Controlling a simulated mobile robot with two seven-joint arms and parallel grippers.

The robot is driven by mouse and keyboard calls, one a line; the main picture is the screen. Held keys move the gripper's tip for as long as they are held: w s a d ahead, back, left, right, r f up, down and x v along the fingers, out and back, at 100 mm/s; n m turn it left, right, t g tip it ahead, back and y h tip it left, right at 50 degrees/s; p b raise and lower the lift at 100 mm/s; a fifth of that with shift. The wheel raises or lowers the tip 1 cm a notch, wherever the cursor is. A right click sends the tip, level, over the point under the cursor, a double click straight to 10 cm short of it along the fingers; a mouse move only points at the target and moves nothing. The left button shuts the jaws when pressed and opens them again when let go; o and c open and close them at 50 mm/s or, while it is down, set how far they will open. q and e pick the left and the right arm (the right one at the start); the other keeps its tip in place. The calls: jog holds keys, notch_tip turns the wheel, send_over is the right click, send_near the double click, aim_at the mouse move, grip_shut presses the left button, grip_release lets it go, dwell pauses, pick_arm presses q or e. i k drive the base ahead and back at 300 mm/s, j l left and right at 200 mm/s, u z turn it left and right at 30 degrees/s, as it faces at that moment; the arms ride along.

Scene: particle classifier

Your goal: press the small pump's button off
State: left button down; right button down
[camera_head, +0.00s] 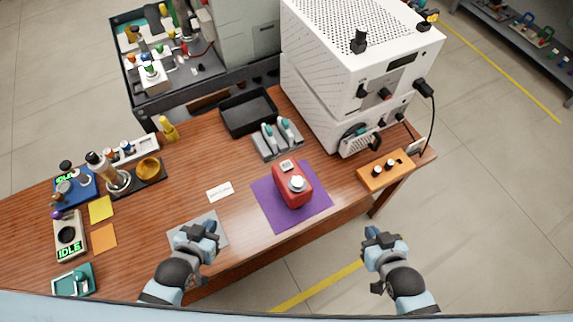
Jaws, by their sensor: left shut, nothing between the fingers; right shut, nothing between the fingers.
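A small red device (292,190), which looks like the small pump, stands on a purple mat (268,212) near the table's front edge. It has a pale round part on top and a small light panel behind that; I cannot tell which is the button or whether it is on. My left gripper (210,229) is shut and empty, over a grey plate (182,240) left of the purple mat. My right gripper (371,233) is shut and empty, beyond the table's front edge, right of the mat. Neither gripper touches the red device.
A white machine (325,85) stands at the back right, with an orange block (373,178) before it. A black tray (232,123) and a grey holder (262,147) lie behind the mat. Devices reading IDLE (69,250) stand at the left. Wood around the white label (219,191) is clear.

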aim_at(285, 166)
jog(key=k, duration=0.65)
jog(key=u, duration=1.75)
jog(key=l, duration=1.45)
jog(key=k+l, duration=0.15)
jog(key=l, duration=1.25)
